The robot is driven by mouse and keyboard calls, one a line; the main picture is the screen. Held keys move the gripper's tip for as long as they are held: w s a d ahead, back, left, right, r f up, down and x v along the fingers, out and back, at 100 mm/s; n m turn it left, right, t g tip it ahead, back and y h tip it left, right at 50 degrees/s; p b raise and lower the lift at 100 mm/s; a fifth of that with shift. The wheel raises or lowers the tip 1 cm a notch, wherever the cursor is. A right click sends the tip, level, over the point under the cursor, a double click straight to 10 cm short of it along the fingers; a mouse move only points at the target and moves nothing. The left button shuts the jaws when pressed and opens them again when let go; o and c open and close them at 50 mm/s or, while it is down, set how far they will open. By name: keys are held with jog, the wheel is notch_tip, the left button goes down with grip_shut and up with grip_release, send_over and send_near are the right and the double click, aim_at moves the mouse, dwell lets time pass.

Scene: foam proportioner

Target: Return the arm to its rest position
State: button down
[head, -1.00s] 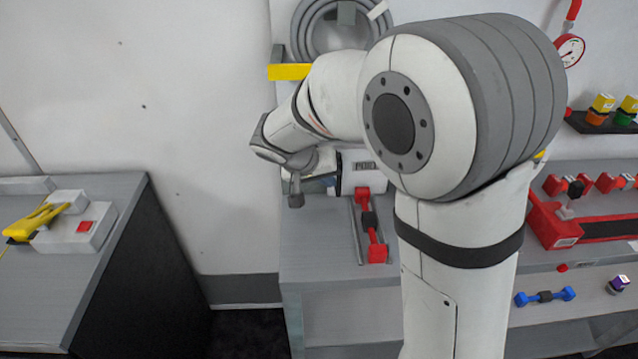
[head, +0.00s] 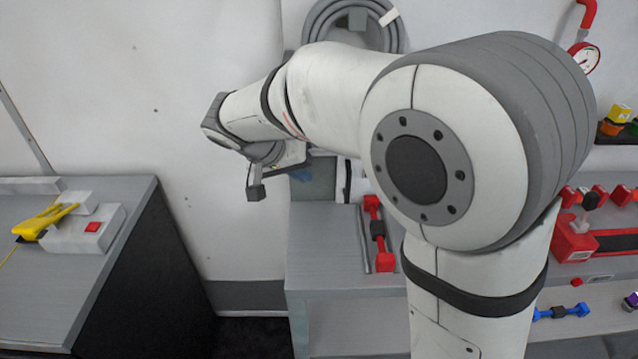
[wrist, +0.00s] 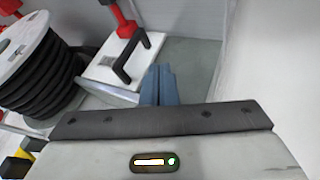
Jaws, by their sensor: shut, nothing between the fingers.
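My arm fills the middle and right of the head view.
A red-ended bar (head: 377,235) lies on the grey workbench (head: 325,262). A yellow tool (head: 45,221) sits on the left bench (head: 125,220). A hose coil (head: 350,20) hangs on the wall. The wrist view shows a black hose reel (wrist: 40,75) and a black handle (wrist: 130,55).

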jog(key=s+d+n+g+y+p, duration=0.1)
jog(key=s+d+y, duration=0.4)
jog(key=s+d, duration=1.3)
jog(key=s+g+p, duration=0.1)
jog(key=p, duration=0.1)
jog(key=shift+s+d+y+p, duration=0.2)
jog(key=shift+d+y+p, duration=0.1)
jog(key=shift+p, duration=0.1)
jog(key=shift+r, duration=0.1)
